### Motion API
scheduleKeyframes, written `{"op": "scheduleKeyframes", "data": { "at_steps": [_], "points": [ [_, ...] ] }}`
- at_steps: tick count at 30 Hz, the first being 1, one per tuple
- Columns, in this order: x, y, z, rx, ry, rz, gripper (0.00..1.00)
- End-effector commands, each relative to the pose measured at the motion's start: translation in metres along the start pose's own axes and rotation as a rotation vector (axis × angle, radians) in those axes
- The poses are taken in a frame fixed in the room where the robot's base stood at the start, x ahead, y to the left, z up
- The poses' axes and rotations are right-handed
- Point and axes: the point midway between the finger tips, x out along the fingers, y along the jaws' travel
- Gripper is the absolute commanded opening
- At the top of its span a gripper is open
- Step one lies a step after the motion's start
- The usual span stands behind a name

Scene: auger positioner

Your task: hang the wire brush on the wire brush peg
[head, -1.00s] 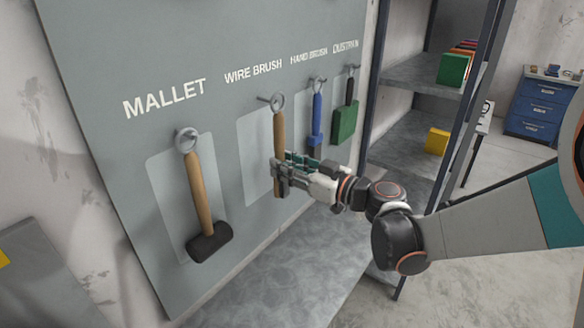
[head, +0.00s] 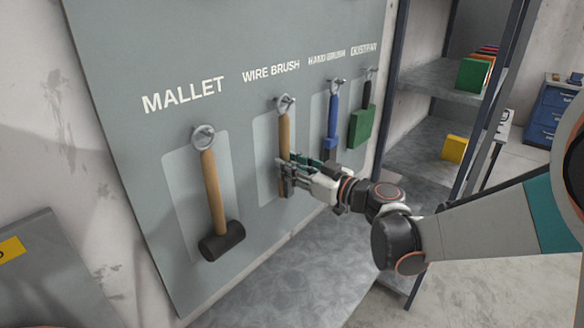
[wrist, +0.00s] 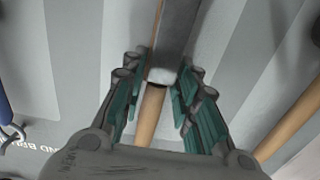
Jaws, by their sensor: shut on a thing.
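The wire brush (head: 284,140) hangs upright with its wooden handle up and a metal ring at its top. The ring overlaps the wire brush peg (head: 286,100) under the WIRE BRUSH label; I cannot tell for certain whether the peg passes through it. My gripper (head: 286,180) is shut on the lower part of the brush, and its fingers hide much of the head. In the wrist view, the fingers (wrist: 162,90) stand on both sides of the brush, with its grey head (wrist: 180,35) and handle (wrist: 148,118) showing between them.
A mallet (head: 213,195) hangs on the left. A blue hand brush (head: 331,120) and a green dustpan (head: 361,125) hang close on the right. Shelves (head: 440,75) stand beyond the board's right edge. Open floor lies at the lower right.

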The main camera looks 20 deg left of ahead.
Motion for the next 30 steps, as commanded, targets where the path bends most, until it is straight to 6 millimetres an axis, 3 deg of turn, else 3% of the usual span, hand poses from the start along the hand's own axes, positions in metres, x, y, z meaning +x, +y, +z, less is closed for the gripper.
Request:
{"op": "scheduleKeyframes", "data": {
  "at_steps": [13, 14, 16, 26, 30],
  "points": [
    [-0.0001, 0.0001, -0.0004, 0.000, 0.000, 0.000, 0.01],
    [-0.0001, 0.0001, -0.0004, 0.000, 0.000, 0.000, 0.35],
    [-0.0001, 0.0001, -0.0004, 0.000, 0.000, 0.000, 0.51],
    [-0.0006, 0.0002, -0.0002, 0.000, 0.000, 0.000, 0.51],
    [-0.0097, 0.0011, -0.0003, 0.000, 0.000, 0.003, 0.51]
  ]
}}
